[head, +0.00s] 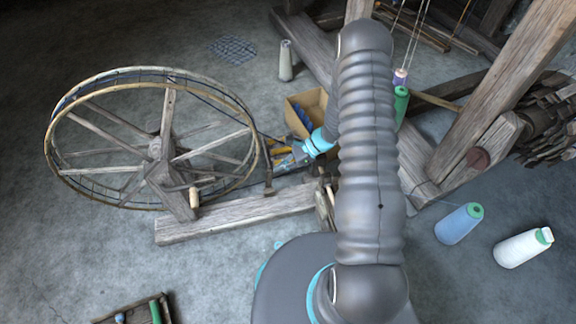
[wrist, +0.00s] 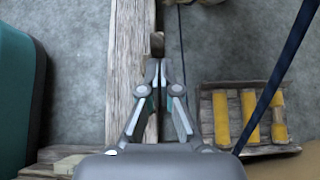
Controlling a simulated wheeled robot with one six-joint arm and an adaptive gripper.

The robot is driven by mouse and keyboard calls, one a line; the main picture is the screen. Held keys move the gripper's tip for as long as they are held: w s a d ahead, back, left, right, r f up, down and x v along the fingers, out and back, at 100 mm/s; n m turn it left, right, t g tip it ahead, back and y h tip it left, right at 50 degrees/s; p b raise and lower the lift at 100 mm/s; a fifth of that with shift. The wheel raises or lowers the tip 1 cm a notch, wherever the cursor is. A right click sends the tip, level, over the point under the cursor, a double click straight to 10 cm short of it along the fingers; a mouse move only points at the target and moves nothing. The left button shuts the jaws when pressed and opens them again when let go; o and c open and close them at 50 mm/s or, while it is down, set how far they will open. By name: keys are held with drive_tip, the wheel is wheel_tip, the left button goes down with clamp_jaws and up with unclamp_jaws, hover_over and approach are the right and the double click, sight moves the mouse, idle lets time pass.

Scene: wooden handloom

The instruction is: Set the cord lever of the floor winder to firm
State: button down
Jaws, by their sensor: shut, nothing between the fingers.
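The floor winder has a large spoked wheel (head: 155,147) on a wooden base beam (head: 235,215). A thin brown upright piece (head: 267,178), which looks like the cord lever, stands near the beam's right part. My gripper (head: 277,164) is close to the lever's right side in the head view. In the wrist view my gripper (wrist: 159,68) has its fingertips together with nothing between them. I cannot tell whether they touch the lever, nor read its setting.
A dark blue cord (wrist: 278,75) runs past the gripper's right side. A wooden tray with yellow bobbins (wrist: 249,118) lies right of the beam. A cardboard box (head: 309,104) stands behind my gripper.

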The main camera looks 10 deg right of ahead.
sight(268, 169)
idle(0.3)
drive_tip(key=shift+h, duration=0.7)
drive_tip(key=a, duration=0.2)
drive_tip(key=a+b, duration=0.1)
drive_tip(key=a, duration=0.1)
drive_tip(key=shift+r, duration=0.35)
drive_tip(key=shift+a+r, duration=0.2)
drive_tip(key=shift+a, duration=0.05)
drive_tip(key=shift+d, duration=0.1)
drive_tip(key=shift+d+r, duration=0.15)
drive_tip(key=shift+d, duration=0.1)
drive_tip(key=p+v, duration=0.2)
drive_tip(key=v, duration=1)
drive_tip(key=shift+r, duration=0.45)
